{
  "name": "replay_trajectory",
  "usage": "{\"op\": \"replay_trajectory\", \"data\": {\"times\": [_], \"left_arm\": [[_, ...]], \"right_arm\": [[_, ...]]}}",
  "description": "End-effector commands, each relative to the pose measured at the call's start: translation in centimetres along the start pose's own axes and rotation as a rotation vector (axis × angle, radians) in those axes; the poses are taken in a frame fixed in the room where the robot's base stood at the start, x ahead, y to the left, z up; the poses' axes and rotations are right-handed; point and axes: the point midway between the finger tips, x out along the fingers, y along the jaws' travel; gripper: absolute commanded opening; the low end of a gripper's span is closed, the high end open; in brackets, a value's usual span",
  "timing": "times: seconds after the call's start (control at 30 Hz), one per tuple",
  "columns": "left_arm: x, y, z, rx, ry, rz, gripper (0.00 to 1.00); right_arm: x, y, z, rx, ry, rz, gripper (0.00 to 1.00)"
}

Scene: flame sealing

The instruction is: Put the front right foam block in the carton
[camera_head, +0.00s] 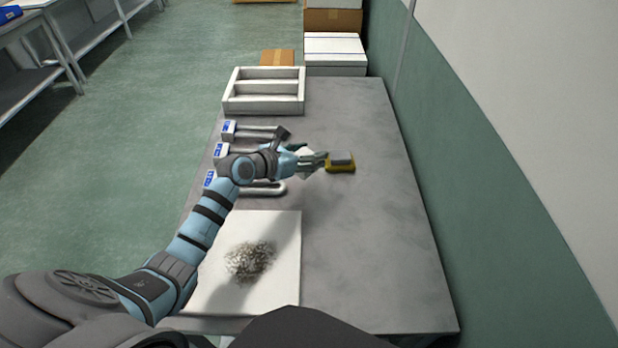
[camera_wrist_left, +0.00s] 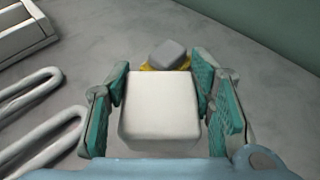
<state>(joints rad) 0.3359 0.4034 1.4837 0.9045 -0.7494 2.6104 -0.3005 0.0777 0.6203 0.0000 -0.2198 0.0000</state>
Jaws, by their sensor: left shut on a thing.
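My left gripper (camera_head: 312,161) is over the middle of the table, its fingers pointing right in the head view. In the left wrist view its two green-padded fingers (camera_wrist_left: 163,108) stand on either side of a white block (camera_wrist_left: 160,103) with rounded edges and are shut on it. In the head view the fingers mostly hide this block. I cannot tell whether it touches the table. A brown cardboard carton (camera_head: 277,57) shows behind the white divided tray at the table's far end; its inside is not visible. My right gripper is not in view.
A grey block (camera_head: 341,157) rests on a yellow base (camera_head: 340,169) just beyond the fingertips. The white divided tray (camera_head: 264,112) stands at the far left. Grey-white looped tubes (camera_head: 262,188) with blue labels lie under my arm. A speckled white board (camera_head: 275,290) lies nearer. The table's right side is clear.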

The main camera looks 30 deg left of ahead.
Motion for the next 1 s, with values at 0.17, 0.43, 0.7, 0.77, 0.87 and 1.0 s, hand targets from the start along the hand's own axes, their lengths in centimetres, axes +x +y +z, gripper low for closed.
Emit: {"op": "replay_trajectory", "data": {"times": [0.17,0.43,0.7,0.77,0.87,1.0], "left_arm": [[1.2,0.0,-2.6,0.0,-0.002,-0.001,0.34],[2.6,0.1,-6.1,0.002,-0.003,0.0,0.34],[2.6,0.1,-6.2,0.001,-0.002,0.0,0.34],[2.6,0.1,-6.1,0.001,-0.002,0.0,0.58],[2.6,0.1,-6.1,0.002,-0.002,0.0,0.69],[2.6,0.1,-6.1,0.002,-0.002,0.0,0.69]], "right_arm": [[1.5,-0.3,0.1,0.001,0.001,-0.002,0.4],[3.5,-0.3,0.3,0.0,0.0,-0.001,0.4],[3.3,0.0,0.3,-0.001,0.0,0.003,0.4],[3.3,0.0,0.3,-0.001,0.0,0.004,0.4],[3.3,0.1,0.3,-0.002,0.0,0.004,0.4],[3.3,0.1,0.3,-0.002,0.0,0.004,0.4]]}}
